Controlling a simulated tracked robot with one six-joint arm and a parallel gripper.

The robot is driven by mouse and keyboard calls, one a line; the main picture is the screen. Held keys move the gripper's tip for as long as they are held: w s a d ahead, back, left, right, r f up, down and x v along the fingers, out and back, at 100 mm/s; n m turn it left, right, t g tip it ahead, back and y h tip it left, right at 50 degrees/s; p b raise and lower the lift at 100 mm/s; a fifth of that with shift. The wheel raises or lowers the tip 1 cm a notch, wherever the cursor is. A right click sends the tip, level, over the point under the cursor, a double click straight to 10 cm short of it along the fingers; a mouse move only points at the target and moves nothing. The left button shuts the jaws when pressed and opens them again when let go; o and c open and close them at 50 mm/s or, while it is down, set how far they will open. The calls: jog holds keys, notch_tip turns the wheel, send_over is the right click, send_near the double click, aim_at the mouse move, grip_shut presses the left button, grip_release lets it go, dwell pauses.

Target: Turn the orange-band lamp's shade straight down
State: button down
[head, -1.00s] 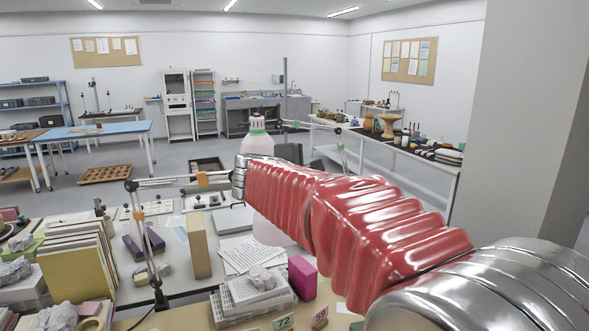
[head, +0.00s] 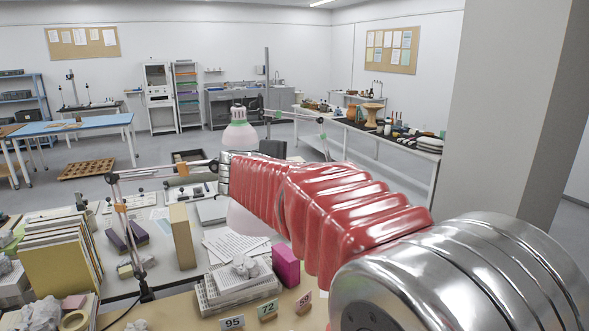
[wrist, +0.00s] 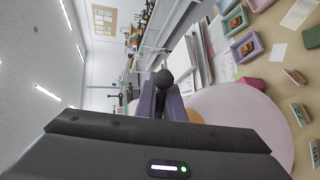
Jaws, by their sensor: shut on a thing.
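The orange-band lamp's jointed arm (head: 121,209) rises from the table at left in the head view, then runs right towards my arm. A pale pink shade (head: 247,219) shows below my red-sleeved arm, which hides much of it; its tilt cannot be told there. A shade with a green band (head: 238,137) stands behind my arm. In the wrist view, my gripper (wrist: 163,88) is shut on a dark round knob (wrist: 163,76). A large pale pink shade (wrist: 245,117) lies close beside the fingers, partly covered by the gripper. The knob's join is hidden.
Upright folders (head: 57,262), a tan block (head: 183,236) and a magenta box (head: 286,265) stand on the near table. Several small coloured trays (wrist: 242,47) show in the wrist view. A grey pillar (head: 505,120) stands at right.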

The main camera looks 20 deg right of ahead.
jog(key=c, duration=1.9)
grip_release()
jog(key=shift+o, duration=0.2)
jog(key=shift+a, duration=0.1)
jog(key=v, duration=1.3)
jog(key=shift+s+a, duration=0.2)
jog(key=shift+s, duration=0.1)
